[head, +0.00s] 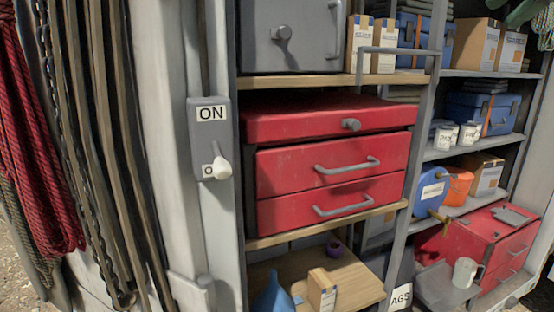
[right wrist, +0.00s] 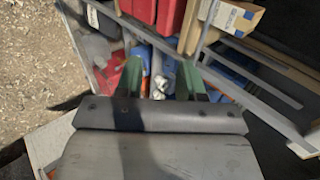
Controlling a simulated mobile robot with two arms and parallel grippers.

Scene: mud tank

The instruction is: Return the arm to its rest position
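My right gripper (right wrist: 160,78) shows in the right wrist view. Its two green fingers stand apart beyond the dark edge of its body. Nothing is held between them; pale jars and blue items show behind the gap, farther off. In the head view I cannot make out the right gripper clearly; a grey-green shape (head: 522,12) cut off at the top right corner cannot be told for sure. My left gripper is in neither view.
A red drawer chest (head: 333,165) sits on a wooden shelf. Left of it, a switch box (head: 210,112) marked ON has a white lever (head: 221,167). Ropes (head: 40,150) hang at the far left. Shelves at right hold cardboard boxes (head: 475,42), a blue case (head: 483,112) and a red toolbox (head: 465,245).

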